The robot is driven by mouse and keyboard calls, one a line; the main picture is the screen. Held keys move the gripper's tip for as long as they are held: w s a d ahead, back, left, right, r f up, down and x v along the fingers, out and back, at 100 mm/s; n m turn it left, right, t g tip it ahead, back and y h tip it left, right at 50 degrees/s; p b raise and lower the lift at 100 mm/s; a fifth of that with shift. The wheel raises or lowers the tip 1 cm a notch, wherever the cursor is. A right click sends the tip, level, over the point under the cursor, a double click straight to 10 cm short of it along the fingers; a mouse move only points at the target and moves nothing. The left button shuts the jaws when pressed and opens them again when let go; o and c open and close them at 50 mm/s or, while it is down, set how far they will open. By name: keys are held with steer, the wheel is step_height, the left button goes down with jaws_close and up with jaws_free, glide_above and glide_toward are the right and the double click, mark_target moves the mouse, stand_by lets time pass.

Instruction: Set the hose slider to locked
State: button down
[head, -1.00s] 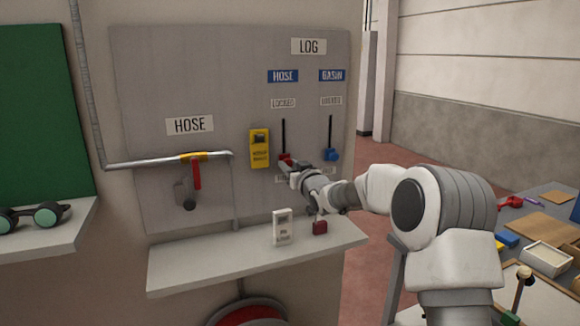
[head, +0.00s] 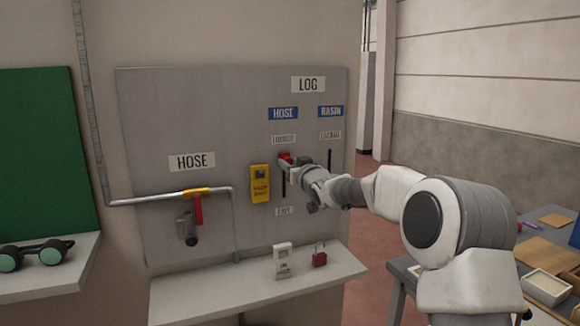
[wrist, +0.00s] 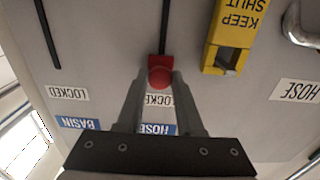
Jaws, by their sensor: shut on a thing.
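The hose slider's red knob (head: 285,158) sits at the upper end of its dark vertical slot (head: 284,184), just below the LOCKED label (head: 283,140) under the blue HOSE sign (head: 283,113). The FREE label (head: 284,211) is at the bottom of the slot. My gripper (head: 291,161) is shut on the red knob. In the upside-down wrist view, both fingers (wrist: 159,78) flank the red knob (wrist: 160,70) and partly cover the LOCKED label (wrist: 158,100). The slot runs away from the knob there.
The basin slot (head: 330,160) is to the right; my arm crosses its lower part and its blue knob is not visible. A yellow tag (head: 260,184) hangs close left. A shelf (head: 230,292) with a white device (head: 283,261) and red padlock (head: 320,258) is below.

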steer(key=shift+r, duration=0.4)
steer(key=c, duration=0.8)
jaws_free()
steer(key=shift+c, duration=0.2)
steer(key=shift+o, duration=1.6)
steer(key=shift+f, duration=0.15)
steer(key=b+v, duration=0.1)
steer(key=v, duration=1.6)
steer(key=shift+s+b, duration=0.2)
steer(key=shift+b, duration=0.1)
steer(key=shift+d, duration=0.1)
